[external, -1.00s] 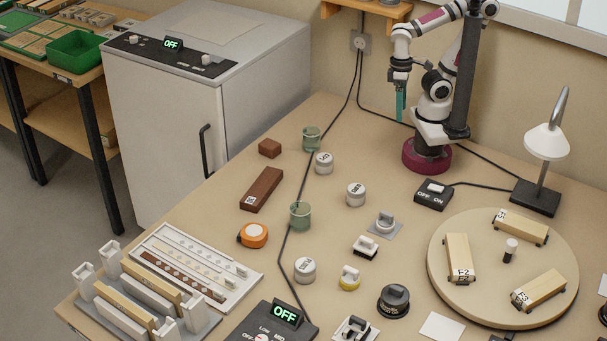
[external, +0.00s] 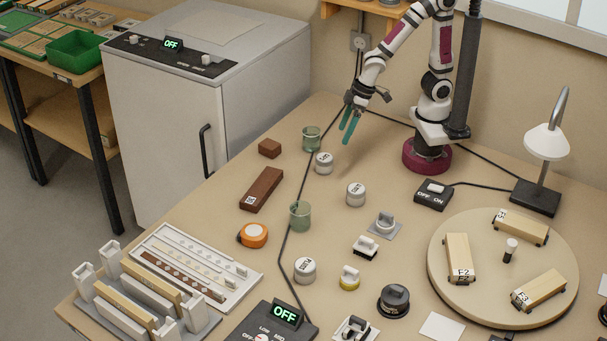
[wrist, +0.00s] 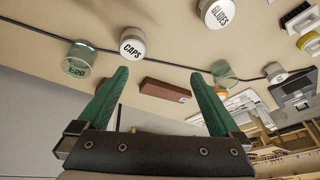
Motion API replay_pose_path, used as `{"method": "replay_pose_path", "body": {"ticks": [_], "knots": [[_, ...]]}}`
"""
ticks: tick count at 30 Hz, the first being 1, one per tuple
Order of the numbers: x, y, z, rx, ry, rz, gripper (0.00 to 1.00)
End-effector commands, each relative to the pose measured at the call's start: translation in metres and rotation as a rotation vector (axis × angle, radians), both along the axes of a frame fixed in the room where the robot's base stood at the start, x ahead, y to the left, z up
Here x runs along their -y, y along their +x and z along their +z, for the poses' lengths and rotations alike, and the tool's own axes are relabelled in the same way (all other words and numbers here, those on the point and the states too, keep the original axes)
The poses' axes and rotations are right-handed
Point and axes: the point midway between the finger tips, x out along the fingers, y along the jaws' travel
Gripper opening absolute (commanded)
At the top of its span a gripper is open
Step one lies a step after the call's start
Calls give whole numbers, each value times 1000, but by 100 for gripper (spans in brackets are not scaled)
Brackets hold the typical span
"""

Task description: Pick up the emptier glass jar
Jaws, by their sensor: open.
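Two greenish glass jars stand on the bench: a far glass jar (external: 312,138) near the cabinet and a nearer glass jar (external: 300,217) on the dark cable. I cannot tell how full either one is. My gripper (external: 346,132) has green fingers, spread apart and empty. It hangs in the air, to the right of the far jar in the external view. It also shows in the wrist view (wrist: 160,76).
A round CAPS tin (external: 324,163) stands close to the far jar. Another tin (external: 356,195) and a brown block (external: 262,189) are near the jars. A white cabinet (external: 165,140) borders the bench's left side. A cable (external: 294,226) runs between these things.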

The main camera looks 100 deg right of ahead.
Motion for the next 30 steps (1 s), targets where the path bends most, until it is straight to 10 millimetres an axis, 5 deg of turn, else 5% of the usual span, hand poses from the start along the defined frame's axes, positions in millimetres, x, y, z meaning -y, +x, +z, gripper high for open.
{"method": "replay_pose_path", "body": {"ticks": [3, 7, 13, 19, 30], "knots": [[-31, 74, -40, 231, -29, 165, 100], [-82, 122, -76, 503, -16, 355, 100], [-141, 124, -106, 775, 41, 569, 100], [-159, 126, -112, 839, 61, 621, 100], [-189, 176, -136, 838, 61, 620, 100]]}}
